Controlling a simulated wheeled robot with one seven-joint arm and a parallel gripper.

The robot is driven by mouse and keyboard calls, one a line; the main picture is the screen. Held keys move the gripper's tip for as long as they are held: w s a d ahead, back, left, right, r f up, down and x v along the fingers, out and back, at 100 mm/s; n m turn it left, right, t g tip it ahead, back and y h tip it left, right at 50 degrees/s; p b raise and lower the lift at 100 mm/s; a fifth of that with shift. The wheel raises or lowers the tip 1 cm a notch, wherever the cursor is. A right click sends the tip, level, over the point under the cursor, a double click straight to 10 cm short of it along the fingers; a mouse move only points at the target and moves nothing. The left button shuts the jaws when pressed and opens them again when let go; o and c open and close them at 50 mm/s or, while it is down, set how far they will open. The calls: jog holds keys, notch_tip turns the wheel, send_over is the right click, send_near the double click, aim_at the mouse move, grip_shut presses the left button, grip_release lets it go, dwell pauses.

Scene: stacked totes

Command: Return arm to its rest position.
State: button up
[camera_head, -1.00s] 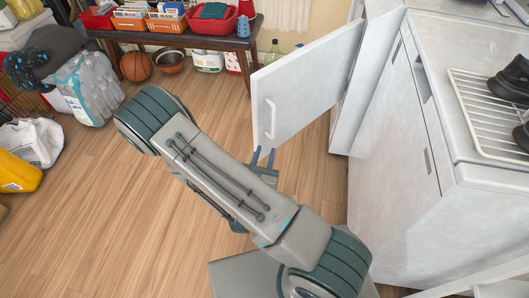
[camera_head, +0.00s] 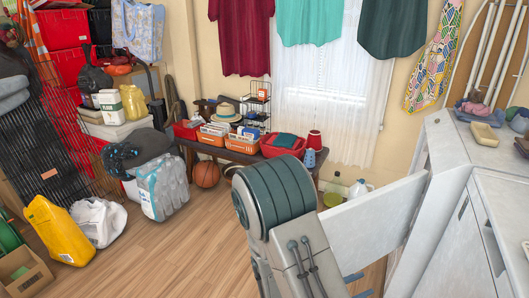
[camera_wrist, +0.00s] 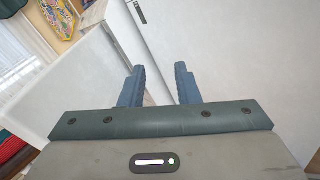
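My gripper shows in the wrist view (camera_wrist: 160,85) with its two blue fingers spread apart and nothing between them. In the head view only a little of the blue fingers (camera_head: 358,283) shows low in the picture, beside my arm. My arm stands in the lower middle of the head view, bent, with its large joint in front of the open cabinet door. The open white cabinet door (camera_head: 372,222) is right behind the arm and gripper. Whether the fingers touch the door cannot be told.
White cabinets (camera_head: 460,235) fill the right side. A low bench (camera_head: 230,153) with red and orange bins stands at the back wall. The middle-left wooden floor (camera_head: 170,255) is clear.

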jog(key=s+d+r+m+g+y+p, duration=0.1)
jog(key=s+r+m+g+y+p, duration=0.45)
jog(key=s+r+m+g, duration=0.55)
jog(key=w+a+r+m+t+y+p, duration=0.1)
jog(key=a+r+m+t+y+p, duration=0.4)
jog(key=a+r+m+t+y, duration=0.2)
notch_tip(320, 180, up, 6)
jog(key=a+y, duration=0.2)
jog(key=y, duration=0.2)
jog(key=shift+w+m, duration=0.3)
jog(key=shift+m, duration=0.1)
jog(key=shift+s, duration=0.1)
